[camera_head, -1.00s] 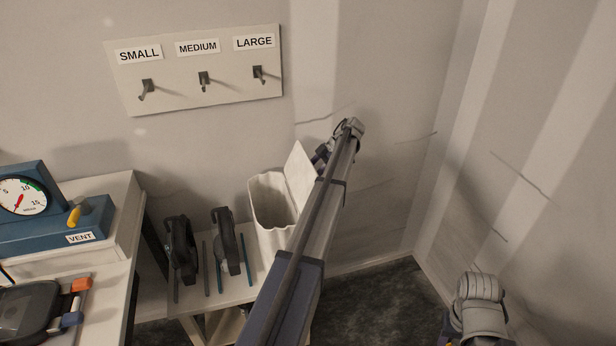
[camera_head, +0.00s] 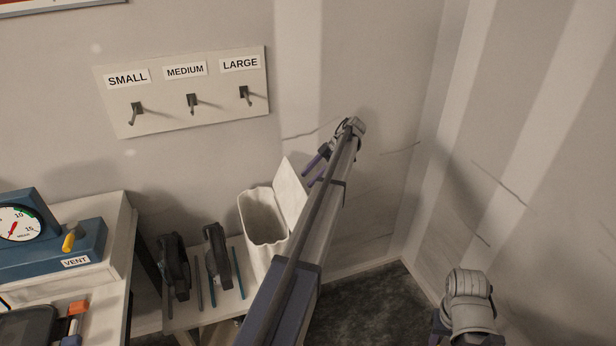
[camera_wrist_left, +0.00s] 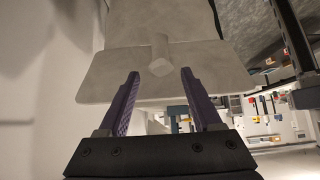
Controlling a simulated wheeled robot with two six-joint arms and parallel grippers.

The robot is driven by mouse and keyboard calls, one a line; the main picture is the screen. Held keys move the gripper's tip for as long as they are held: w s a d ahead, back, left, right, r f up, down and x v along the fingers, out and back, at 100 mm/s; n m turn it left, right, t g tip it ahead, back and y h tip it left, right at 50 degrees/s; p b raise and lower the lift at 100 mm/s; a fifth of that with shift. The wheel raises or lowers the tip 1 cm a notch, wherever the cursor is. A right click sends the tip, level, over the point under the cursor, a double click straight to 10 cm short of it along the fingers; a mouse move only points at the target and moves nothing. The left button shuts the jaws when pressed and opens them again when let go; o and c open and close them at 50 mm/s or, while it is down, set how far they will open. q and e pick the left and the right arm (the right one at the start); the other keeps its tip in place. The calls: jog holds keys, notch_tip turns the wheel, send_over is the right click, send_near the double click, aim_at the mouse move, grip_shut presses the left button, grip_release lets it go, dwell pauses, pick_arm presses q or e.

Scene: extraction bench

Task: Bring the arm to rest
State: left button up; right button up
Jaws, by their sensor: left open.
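My left arm comes up from the bottom middle of the head view. Its gripper (camera_head: 307,178) is open and empty, with two purple fingers pointing down-left near the raised lid of a white bin (camera_head: 257,219). In the left wrist view, the left gripper (camera_wrist_left: 160,73) has its fingers spread apart with nothing held between them. A pale flat panel with a small tab (camera_wrist_left: 160,55) shows beyond the fingertips; it looks like the bin's lid (camera_head: 290,195), and I cannot tell whether they touch. My right gripper is not in view.
A wall board (camera_head: 184,124) has three empty hooks labelled SMALL, MEDIUM and LARGE. Two dark tools (camera_head: 216,255) stand in a low rack left of the bin. A blue gauge unit (camera_head: 55,250) sits on the left bench.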

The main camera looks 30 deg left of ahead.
pick_arm(q)
jog(key=s+d+f+m+t+h, duration=0.1)
jog(key=s+d+f+m+t, duration=0.1)
jog(key=s+d+m, duration=0.8)
jog(key=s+d+f+m+t+h, duration=0.1)
jog(key=s+d+f+m+t, duration=0.1)
jog(key=s+d+m, duration=0.9)
jog(key=s+d+f+m+t+h, duration=0.2)
jog(key=s+d+m, duration=0.8)
jog(key=d, duration=1.2)
jog(key=shift+s+m+t, duration=0.15)
jog(key=shift+m+t, duration=0.25)
jog(key=shift+m, duration=0.2)
